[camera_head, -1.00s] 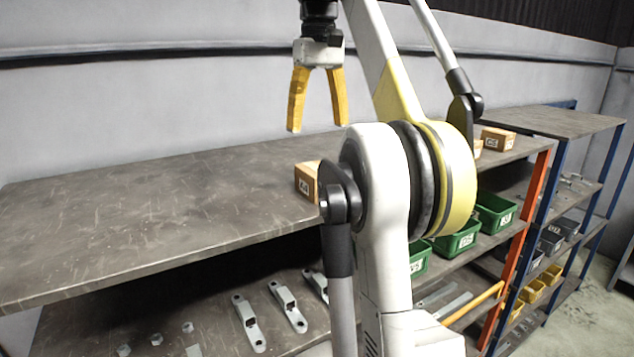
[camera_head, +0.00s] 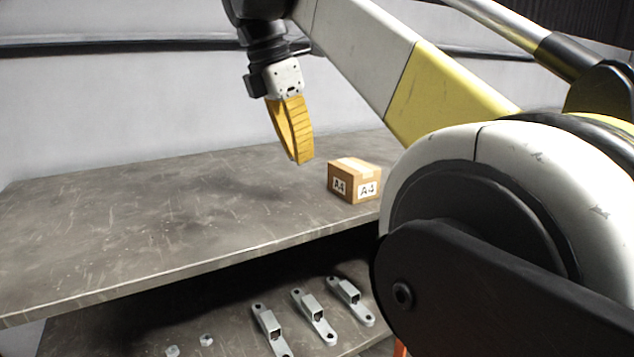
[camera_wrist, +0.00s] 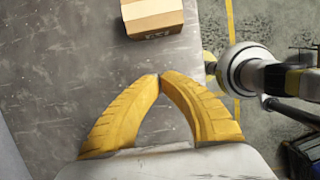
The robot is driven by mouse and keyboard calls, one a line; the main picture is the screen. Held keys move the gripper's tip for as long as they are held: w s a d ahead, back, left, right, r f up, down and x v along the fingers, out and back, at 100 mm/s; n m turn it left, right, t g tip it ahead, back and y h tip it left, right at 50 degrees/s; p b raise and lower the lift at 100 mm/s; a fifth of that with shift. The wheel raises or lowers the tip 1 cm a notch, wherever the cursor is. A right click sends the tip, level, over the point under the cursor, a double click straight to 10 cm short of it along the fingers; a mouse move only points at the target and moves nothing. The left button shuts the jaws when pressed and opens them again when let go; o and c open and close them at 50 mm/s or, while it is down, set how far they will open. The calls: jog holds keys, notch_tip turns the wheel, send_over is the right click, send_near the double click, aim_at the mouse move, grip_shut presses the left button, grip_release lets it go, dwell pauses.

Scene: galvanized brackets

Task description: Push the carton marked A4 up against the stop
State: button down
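The carton marked A4 (camera_head: 354,180) is a small brown box with pale tape and white labels. It sits upright on the top shelf, near its front edge. My gripper (camera_head: 301,160) is above the shelf, left of the carton and apart from it. In the wrist view the two yellow fingertips (camera_wrist: 160,76) meet with nothing between them. The carton (camera_wrist: 152,20) also shows there at the top edge, partly cut off, ahead of the fingertips. I cannot make out a stop in the current views; my arm hides the shelf right of the carton.
The top shelf (camera_head: 150,215) is bare to the left of the carton. Its front edge runs close by the carton. Several metal brackets (camera_head: 313,316) and nuts lie on the shelf below. A grey wall (camera_head: 120,110) stands behind. The wrist view shows floor with yellow lines.

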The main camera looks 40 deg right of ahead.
aim_at(334, 196)
jog(key=p+x, duration=0.1)
jog(key=x, duration=0.6)
jog(key=shift+s+d, duration=0.15)
jog(key=shift+d, duration=0.05)
jog(key=shift+s+d+r+p, duration=0.1)
jog(key=shift+d+p, duration=0.15)
jog(key=shift+d, duration=0.3)
jog(key=shift+s+d+r+p, duration=0.1)
jog(key=shift+d+p, duration=0.15)
jog(key=shift+d, duration=0.35)
jog(key=shift+s+d+f, duration=0.15)
jog(key=shift+d, duration=0.5)
